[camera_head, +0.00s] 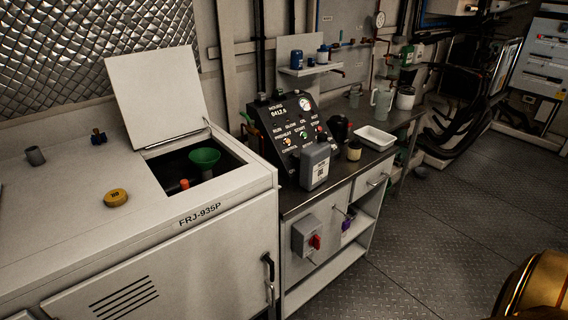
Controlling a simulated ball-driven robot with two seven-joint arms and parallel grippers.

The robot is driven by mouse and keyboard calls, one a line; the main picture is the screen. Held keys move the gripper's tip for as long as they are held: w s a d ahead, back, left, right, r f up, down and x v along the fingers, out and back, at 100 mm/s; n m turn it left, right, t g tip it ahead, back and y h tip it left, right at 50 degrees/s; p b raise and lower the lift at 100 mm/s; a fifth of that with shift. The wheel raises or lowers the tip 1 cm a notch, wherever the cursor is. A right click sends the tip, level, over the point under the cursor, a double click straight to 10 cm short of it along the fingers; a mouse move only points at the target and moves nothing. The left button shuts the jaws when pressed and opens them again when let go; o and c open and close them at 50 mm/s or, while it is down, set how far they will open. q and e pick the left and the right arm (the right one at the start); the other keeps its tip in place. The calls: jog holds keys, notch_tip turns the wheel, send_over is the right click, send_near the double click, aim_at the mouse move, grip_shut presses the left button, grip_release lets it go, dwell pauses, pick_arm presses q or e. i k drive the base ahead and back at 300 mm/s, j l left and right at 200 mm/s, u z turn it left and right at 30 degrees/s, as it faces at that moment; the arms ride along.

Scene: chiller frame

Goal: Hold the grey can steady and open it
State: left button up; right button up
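The grey can (315,167) stands upright on the dark top of the workbench, near its front edge and in front of the control panel. It is a boxy can with a small white label on its front. Its cap is too small and dark to tell whether it is on or off. Neither of my grippers is in view, and nothing is touching the can.
The control panel (288,132) stands close behind the can. The white cabinet (180,235) with a raised lid (158,95) and green funnel (204,157) is left.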

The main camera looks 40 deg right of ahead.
aim_at(315, 158)
jog(key=l+u, duration=0.2)
jog(key=l, duration=0.35)
jog(key=k+l+u, duration=0.15)
jog(key=l, duration=0.35)
jog(key=l+u, duration=0.2)
jog(key=l, duration=0.3)
jog(key=k+l+u, duration=0.15)
jog(key=l, duration=0.35)
